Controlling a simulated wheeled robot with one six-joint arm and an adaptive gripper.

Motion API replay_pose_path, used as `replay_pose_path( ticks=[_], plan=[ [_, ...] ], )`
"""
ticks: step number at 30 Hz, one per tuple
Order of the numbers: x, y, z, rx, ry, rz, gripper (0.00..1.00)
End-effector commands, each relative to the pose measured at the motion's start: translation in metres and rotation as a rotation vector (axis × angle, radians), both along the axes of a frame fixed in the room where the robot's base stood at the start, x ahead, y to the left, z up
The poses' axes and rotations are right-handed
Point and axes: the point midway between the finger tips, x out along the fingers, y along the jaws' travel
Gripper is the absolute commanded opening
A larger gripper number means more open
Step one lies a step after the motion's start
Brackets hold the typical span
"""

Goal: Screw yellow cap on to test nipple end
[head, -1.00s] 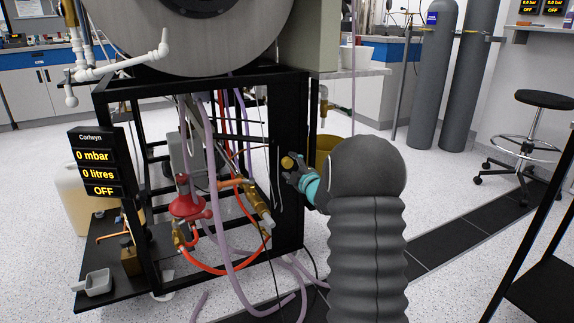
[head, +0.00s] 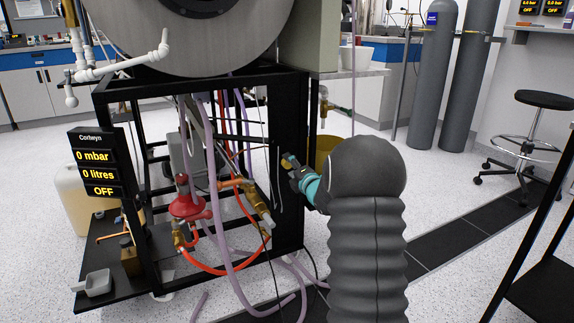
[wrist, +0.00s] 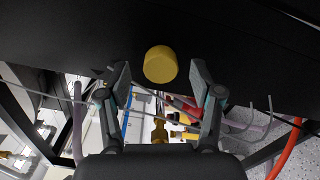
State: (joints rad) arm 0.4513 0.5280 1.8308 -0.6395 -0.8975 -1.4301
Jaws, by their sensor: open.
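The yellow cap (wrist: 160,64) is a short round cylinder. In the wrist view it sits between the two fingertips of my gripper (wrist: 161,80), with a visible gap on each side. In the head view the cap (head: 287,161) shows at the tip of my gripper (head: 292,168), in front of the black frame's right upright and partly covered by a finger. My gripper is open around the cap. What the cap rests on is hidden. Brass fittings (wrist: 160,132) show below the cap in the wrist view. I cannot tell which part is the test nipple.
The black frame (head: 291,110) stands just beyond my gripper. A red regulator (head: 187,205), a brass valve (head: 262,215) and purple hoses (head: 222,235) hang to the left. A yellow bin (head: 325,150) stands behind my gripper.

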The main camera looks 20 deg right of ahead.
Motion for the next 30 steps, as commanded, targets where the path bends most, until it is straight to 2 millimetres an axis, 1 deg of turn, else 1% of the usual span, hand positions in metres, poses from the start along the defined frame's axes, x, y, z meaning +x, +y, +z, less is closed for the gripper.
replay_pose_path(
  ticks=[9,15,19,27,30],
  plan=[
    [0.0000,0.0001,0.0004,-0.356,-0.012,0.000,0.65],
    [0.0000,0.0001,0.0005,-0.540,-0.018,0.000,0.65],
    [0.0000,0.0001,0.0005,-0.577,-0.020,0.000,0.65],
    [0.0004,0.0002,0.0005,-0.576,-0.020,0.000,0.65],
    [0.0035,0.0003,0.0003,-0.575,-0.020,0.000,0.65]
  ],
)
